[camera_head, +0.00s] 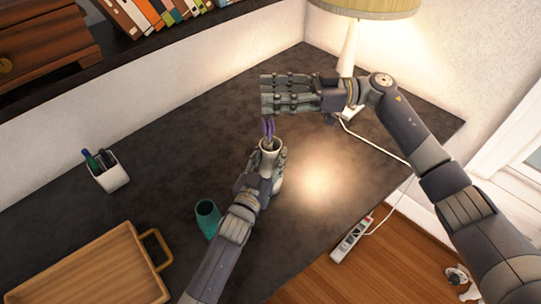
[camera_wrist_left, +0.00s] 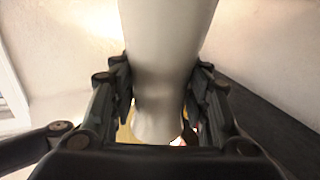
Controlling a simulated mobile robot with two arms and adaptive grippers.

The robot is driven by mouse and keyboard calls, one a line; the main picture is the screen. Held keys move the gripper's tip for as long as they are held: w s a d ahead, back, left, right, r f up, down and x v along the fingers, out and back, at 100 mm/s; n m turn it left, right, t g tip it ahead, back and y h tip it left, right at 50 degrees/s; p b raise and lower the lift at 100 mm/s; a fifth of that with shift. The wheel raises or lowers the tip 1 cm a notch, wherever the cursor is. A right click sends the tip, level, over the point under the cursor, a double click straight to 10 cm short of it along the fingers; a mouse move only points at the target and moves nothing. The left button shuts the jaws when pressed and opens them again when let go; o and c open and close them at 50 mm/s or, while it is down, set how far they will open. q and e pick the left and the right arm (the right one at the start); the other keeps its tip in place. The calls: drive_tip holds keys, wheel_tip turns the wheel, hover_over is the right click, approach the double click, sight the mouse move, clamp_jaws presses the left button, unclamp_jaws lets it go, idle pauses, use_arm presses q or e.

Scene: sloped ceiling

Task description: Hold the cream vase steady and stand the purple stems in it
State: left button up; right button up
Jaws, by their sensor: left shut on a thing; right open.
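The cream vase (camera_head: 268,147) stands on the dark desk near the middle of the head view. My left gripper (camera_head: 267,172) is shut on it, its fingers on either side of the vase body. In the left wrist view the vase (camera_wrist_left: 165,60) rises between the fingers of the left gripper (camera_wrist_left: 160,105). The purple stems (camera_head: 267,129) show in the vase mouth, their lower ends hidden inside. My right gripper (camera_head: 268,95) is open just above the stems; whether it touches their tops I cannot tell.
A teal cup (camera_head: 207,217) stands left of my left arm. A power strip (camera_head: 352,240) is by the desk edge.

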use_arm(q)
drive_tip(key=shift+f, duration=0.1)
use_arm(e)
drive_tip(key=d, duration=1.1)
drive_tip(key=shift+w, duration=0.35)
drive_tip(key=shift+d, duration=0.1)
use_arm(q)
drive_tip(key=o, duration=1.5)
drive_tip(key=v, duration=1.2)
